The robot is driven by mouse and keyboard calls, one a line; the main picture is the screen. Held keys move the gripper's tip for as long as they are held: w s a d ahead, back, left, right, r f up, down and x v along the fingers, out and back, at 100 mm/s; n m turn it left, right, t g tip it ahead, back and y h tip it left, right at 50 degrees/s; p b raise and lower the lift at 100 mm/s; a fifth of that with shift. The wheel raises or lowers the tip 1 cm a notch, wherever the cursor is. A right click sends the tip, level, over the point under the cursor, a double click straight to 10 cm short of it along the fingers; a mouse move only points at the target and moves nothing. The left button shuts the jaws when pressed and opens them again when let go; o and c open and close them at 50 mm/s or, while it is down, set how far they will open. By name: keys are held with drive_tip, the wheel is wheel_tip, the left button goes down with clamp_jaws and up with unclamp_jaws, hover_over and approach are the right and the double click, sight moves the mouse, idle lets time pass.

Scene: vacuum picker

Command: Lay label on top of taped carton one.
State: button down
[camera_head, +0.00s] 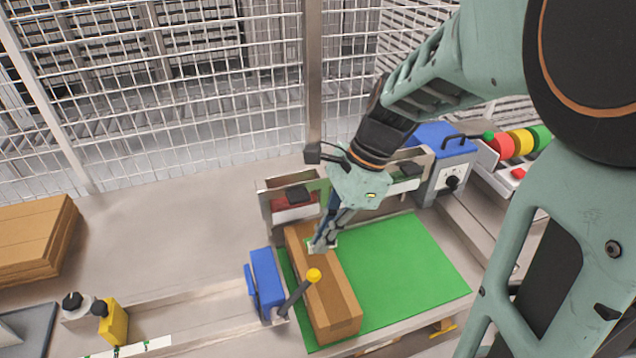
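The taped carton (338,306) is a long brown box with a paler tape strip along its top. It lies on the left part of the green mat (412,262). My gripper (322,243) points down at the far half of the carton's top, with its fingers close together. A small whitish piece with some green, which looks like the label (331,245), shows at the fingertips, at or just above the carton top. The fingers partly hide it. I cannot tell whether they pinch it or whether it touches the carton.
A blue block (264,282) and a yellow-knobbed lever (313,276) stand close to the carton's left side. A blue-grey machine (446,160) is behind right. Stacked brown cardboard (32,238) lies far left. The mat's right part is clear.

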drive_tip(key=shift+w, duration=0.45)
drive_tip(key=shift+s+f+b, duration=0.1)
drive_tip(key=shift+f+b, duration=0.55)
drive_tip(key=shift+f, duration=0.05)
drive_tip(key=b, duration=0.5)
hover_over(322, 273)
wheel_tip(322, 273, down, 5)
drive_tip(key=shift+r, duration=0.1)
drive_tip(key=shift+f, duration=1)
drive_tip(key=shift+f, duration=0.4)
idle(1.0)
drive_tip(key=c, duration=2.1)
unclamp_jaws()
drive_tip(key=shift+o, duration=0.4)
